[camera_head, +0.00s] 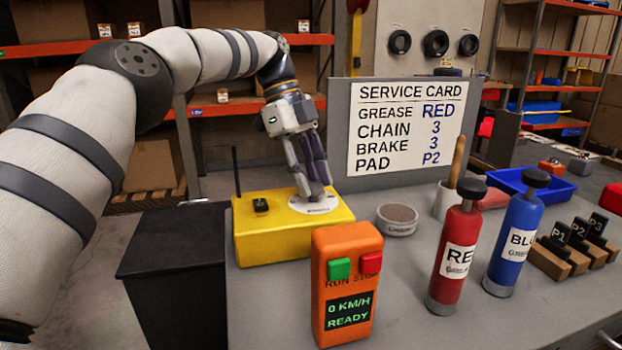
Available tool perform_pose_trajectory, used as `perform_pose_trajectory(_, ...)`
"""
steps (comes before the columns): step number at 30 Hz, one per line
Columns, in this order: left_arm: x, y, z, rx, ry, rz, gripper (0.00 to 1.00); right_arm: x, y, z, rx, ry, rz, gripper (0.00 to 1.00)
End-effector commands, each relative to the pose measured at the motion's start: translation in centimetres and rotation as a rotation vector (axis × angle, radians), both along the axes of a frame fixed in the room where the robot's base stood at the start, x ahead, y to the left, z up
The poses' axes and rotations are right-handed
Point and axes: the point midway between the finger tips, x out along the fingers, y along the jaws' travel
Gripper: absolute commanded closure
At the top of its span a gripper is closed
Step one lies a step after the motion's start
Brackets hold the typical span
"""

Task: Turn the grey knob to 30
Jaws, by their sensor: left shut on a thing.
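A yellow box (290,240) stands on the grey bench, with a white round dial plate (318,206) on its top. My left gripper (314,190) points down onto this dial, its fingers closed around what is at its middle. The grey knob itself is hidden by the fingers, so its pointer and setting cannot be read. The print on the dial is too small to read. A black switch (261,205) and a thin antenna stand on the left of the box top. My right gripper is not in view.
An orange run/stop box (346,268) reading "0 KM/H READY" stands in front. A grey tin (397,228) is right of the yellow box. A service card (407,125) stands behind. Red (452,262) and blue (513,240) grease bottles and pads P1 to P3 are at right.

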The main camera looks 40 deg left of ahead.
Motion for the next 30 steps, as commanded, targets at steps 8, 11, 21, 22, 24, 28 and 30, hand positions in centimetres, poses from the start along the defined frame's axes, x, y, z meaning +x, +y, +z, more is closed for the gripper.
perform_pose_trajectory(8, 0.03, 0.01, -0.04, 0.002, 0.0, -0.016, 0.97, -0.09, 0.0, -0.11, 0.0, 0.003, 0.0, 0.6)
perform_pose_trajectory(11, 0.03, 0.01, -0.03, 0.002, 0.0, -0.016, 0.97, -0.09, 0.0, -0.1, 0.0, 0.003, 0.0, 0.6)
perform_pose_trajectory(21, 0.02, 0.0, -0.02, 0.001, 0.0, -0.015, 0.49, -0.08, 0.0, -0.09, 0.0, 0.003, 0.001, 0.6)
perform_pose_trajectory(22, 0.02, 0.0, -0.01, 0.001, 0.0, -0.015, 0.49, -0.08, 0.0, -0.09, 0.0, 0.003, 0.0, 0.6)
perform_pose_trajectory(24, 0.02, 0.0, -0.01, 0.001, 0.0, -0.015, 0.49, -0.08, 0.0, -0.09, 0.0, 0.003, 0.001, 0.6)
perform_pose_trajectory(28, 0.01, 0.0, -0.01, 0.001, 0.0, -0.015, 0.49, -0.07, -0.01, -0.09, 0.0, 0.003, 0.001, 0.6)
perform_pose_trajectory(30, 0.01, -0.01, 0.0, 0.001, 0.0, -0.015, 0.49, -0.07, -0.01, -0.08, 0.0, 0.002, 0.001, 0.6)
